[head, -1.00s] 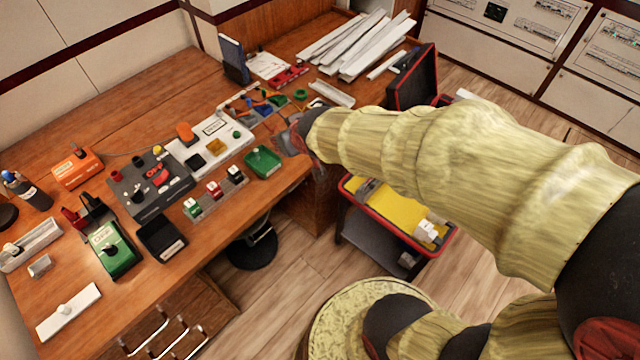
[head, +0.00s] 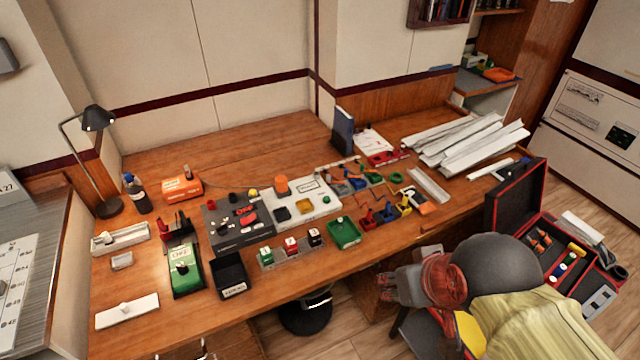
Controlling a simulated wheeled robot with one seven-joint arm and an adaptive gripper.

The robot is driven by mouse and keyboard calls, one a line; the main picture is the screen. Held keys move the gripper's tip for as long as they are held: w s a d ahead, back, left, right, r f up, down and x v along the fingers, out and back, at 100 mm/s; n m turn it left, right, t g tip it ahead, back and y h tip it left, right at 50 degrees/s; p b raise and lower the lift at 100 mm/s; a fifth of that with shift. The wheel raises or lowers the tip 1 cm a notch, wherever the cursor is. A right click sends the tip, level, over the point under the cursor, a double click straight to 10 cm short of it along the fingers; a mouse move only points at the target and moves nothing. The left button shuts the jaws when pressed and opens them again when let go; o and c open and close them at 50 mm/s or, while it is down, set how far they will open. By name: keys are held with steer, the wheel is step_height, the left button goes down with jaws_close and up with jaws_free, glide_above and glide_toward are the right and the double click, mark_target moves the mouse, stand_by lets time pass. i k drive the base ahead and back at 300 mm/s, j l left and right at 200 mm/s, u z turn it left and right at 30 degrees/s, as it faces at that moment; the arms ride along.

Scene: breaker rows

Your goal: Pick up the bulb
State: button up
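I cannot pick out the bulb with certainty. A small pale rounded piece (head: 125,307) on the white flat plate (head: 143,313) at the desk's front left may be it, but it is too small to tell. Another small pale rounded piece (head: 104,237) sits on the long grey holder (head: 132,236) behind it. My gripper (head: 388,288) is just off the desk's front edge, right of centre, well to the right of both pieces. Its grey fingers point left. I cannot tell whether they are apart, and I see nothing held.
The wooden desk (head: 240,297) carries a green device (head: 186,277), a black tray (head: 230,278), a dark control box (head: 238,226) and a green tray (head: 343,234). A black lamp (head: 98,118) stands at the back left. An open red-edged case (head: 516,198) is at right. The desk's front-left strip is mostly clear.

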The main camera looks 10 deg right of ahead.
mark_target(109, 240)
steer(key=u, duration=1.6)
steer(key=i+j+z, duration=0.1)
steer(key=i+j, duration=0.15)
steer(key=i+j+z, duration=0.1)
steer(key=i+j, duration=0.2)
steer(key=i+j+z, duration=0.1)
steer(key=i+j, duration=0.15)
steer(key=j, duration=0.2)
steer(key=i+j+z, duration=0.1)
steer(key=j, duration=0.25)
steer(key=i+j+z, duration=0.1)
steer(key=i+j, duration=0.25)
steer(key=i+j+z, duration=0.1)
steer(key=j, duration=0.35)
steer(key=i, duration=0.1)
